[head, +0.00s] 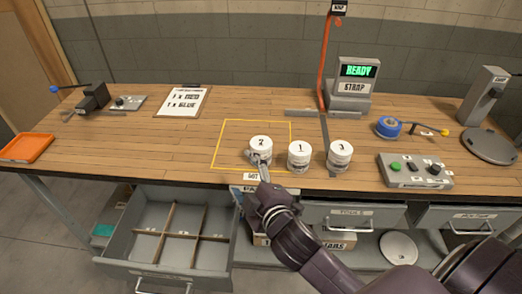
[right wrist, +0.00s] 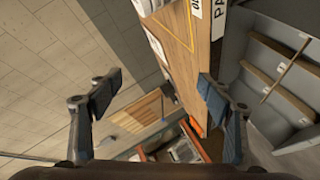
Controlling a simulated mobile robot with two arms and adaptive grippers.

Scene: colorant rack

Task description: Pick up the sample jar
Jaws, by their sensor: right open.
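Three white jars with numbered lids stand in a row near the front edge of the workbench: jar 2 (head: 261,144), jar 1 (head: 299,155) and jar 3 (head: 340,154). I cannot tell from their looks which one is the sample jar. My right gripper (head: 259,162) is at the bench's front edge, overlapping the lower part of jar 2 in the head view. In the right wrist view my right gripper (right wrist: 158,90) has its fingers wide apart, with no jar clearly between them. My left gripper is not in view.
An open divided drawer (head: 150,262) juts out below. A button box (head: 415,170), blue tape roll (head: 388,127) and scale display (head: 352,88) stand to the right. An orange tray (head: 27,148) lies far left.

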